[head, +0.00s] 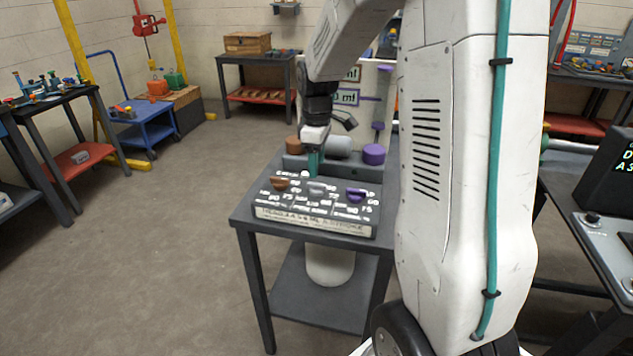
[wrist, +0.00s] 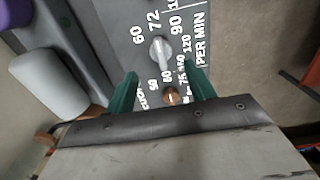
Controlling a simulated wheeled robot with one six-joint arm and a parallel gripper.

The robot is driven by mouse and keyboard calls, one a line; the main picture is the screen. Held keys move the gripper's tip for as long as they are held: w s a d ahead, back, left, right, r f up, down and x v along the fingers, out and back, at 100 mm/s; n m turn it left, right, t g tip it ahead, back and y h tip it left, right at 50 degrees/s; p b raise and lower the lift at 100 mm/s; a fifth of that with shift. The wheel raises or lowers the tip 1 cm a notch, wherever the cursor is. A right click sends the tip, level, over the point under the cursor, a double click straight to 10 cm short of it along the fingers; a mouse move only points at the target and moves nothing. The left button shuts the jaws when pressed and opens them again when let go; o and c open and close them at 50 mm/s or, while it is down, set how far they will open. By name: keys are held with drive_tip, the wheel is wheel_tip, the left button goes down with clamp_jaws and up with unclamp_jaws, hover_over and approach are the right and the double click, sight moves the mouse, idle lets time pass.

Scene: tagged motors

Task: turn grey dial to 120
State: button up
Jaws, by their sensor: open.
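The grey dial (head: 316,188) is the middle one of three on a white-lettered panel (head: 314,222) on a dark table. In the wrist view the grey dial (wrist: 160,50) has 60, 72, 90 and 120 around it. I cannot tell surely which number it points at. My gripper (head: 314,172), with green fingers, hangs above the panel close to the grey dial. In the wrist view my gripper (wrist: 162,84) is open and empty. The grey dial shows beyond the fingertips, and the copper dial (wrist: 171,96) shows between the fingers.
The copper dial (head: 280,183) is left of the grey one and a purple dial (head: 356,194) is right. Behind the panel stand a brown cylinder (head: 293,144), a grey cylinder (head: 339,146) and a purple cylinder (head: 374,154). Open floor (head: 150,235) lies left of the table.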

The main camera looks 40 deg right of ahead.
sight(317, 184)
wheel_tip(317, 184, down, 6)
drive_tip(key=shift+f, duration=0.2)
drive_tip(key=c, duration=1)
